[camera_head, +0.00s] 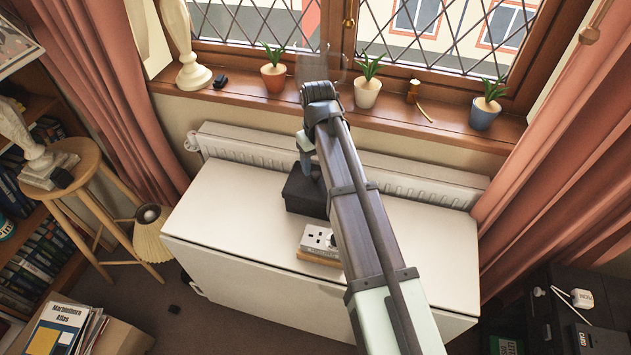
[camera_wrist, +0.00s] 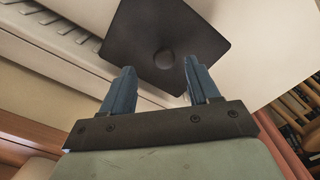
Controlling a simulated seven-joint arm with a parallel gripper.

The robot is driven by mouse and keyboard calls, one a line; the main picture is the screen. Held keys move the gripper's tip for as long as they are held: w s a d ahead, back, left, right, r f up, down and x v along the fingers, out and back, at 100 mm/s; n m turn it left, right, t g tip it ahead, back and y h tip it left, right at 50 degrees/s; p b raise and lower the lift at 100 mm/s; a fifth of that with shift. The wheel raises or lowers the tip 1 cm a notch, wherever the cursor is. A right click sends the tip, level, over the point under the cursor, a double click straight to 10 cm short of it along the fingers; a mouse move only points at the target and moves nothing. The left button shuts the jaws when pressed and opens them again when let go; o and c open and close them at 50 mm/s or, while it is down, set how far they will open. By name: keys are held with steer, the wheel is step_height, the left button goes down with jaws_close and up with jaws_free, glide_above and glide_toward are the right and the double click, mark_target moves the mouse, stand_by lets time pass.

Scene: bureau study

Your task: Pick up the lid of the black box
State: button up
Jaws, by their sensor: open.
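The black box (camera_head: 305,194) sits on the white cabinet top, towards the radiator, partly hidden by my arm in the head view. In the wrist view its dark square lid (camera_wrist: 150,38) shows from above, with a round knob (camera_wrist: 165,62) near the middle. My gripper (camera_wrist: 158,75) is open, with its two blue fingers apart and nothing between them. The knob appears beyond the fingertips, roughly in line with the gap. In the head view my gripper (camera_head: 304,150) is over the box's far part; I cannot tell how high above the lid it is.
The white cabinet (camera_head: 230,215) has free room left of the box. A white socket plate (camera_head: 319,240) on a small block lies in front of the box. A radiator (camera_head: 240,148) runs behind, below a sill with potted plants (camera_head: 367,92). A stool (camera_head: 85,165) stands left.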

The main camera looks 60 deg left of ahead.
mark_target(316, 173)
steer(key=shift+s+f, duration=0.15)
steer(key=shift+f, duration=1)
steer(key=shift+s+f, duration=0.15)
steer(key=shift+f, duration=0.95)
jaws_close()
steer(key=shift+r, duration=0.1)
